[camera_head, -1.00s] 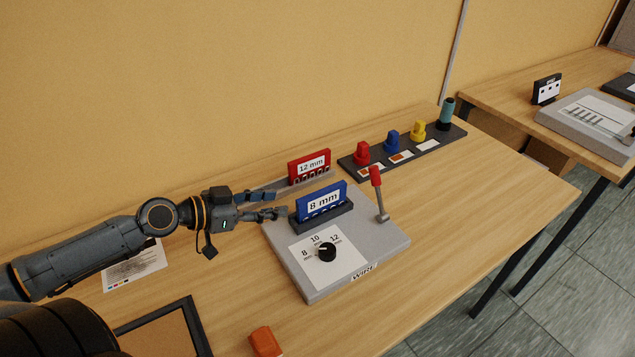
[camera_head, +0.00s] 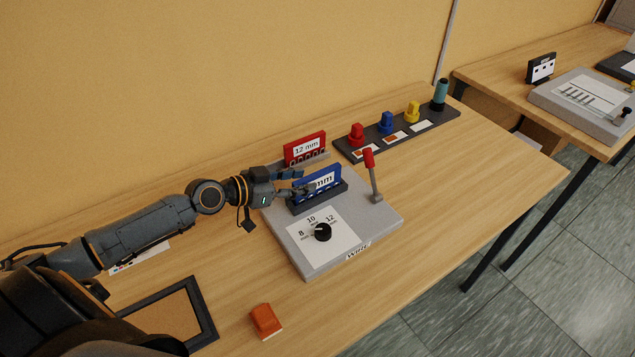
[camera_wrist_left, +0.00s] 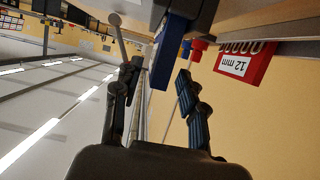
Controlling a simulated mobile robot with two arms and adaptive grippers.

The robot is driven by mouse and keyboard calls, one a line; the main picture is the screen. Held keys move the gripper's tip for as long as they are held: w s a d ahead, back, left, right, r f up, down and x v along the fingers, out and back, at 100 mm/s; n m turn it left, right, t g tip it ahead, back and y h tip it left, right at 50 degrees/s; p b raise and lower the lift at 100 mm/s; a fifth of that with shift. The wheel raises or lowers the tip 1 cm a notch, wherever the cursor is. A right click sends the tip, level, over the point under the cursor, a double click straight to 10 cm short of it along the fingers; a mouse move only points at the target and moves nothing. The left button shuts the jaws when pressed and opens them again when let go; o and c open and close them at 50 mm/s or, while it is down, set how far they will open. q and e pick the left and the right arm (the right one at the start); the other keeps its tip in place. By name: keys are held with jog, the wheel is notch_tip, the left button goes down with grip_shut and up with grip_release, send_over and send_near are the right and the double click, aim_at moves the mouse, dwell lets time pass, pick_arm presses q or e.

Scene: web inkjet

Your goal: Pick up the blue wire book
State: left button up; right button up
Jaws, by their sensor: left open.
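The blue wire book (camera_head: 329,177), a thin block with a white "8 mm" label, stands upright in a dark holder on the grey wire machine (camera_head: 374,222). In the left wrist view the blue wire book (camera_wrist_left: 168,52) shows edge-on between the fingertips. My left gripper (camera_head: 304,181) is open at the book's left end, one finger in front covering the "8" and the other behind. Whether either finger touches the book I cannot tell. My right gripper is not in view.
A red "12 mm" book (camera_head: 304,148) stands close behind. A red-knobbed lever (camera_head: 371,173) rises to the right of the blue book, and a dial (camera_head: 322,232) sits in front. A dark strip (camera_head: 430,127) holds coloured knobs. An orange object (camera_head: 265,320) lies near the front.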

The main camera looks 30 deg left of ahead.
aim_at(317, 180)
pick_arm(q)
jog(key=shift+w+d+p, duration=0.35)
jog(key=shift+w+p, duration=0.15)
jog(key=shift+p, duration=0.05)
jog(key=p+x, duration=0.1)
jog(key=x, duration=0.2)
jog(key=shift+w+d+f, duration=0.1)
jog(key=shift+d+f, duration=0.1)
jog(key=shift+f, duration=0.05)
jog(key=shift+w+d+f, duration=0.2)
jog(key=shift+w+f, duration=0.05)
jog(key=shift+c, duration=0.3)
grip_shut()
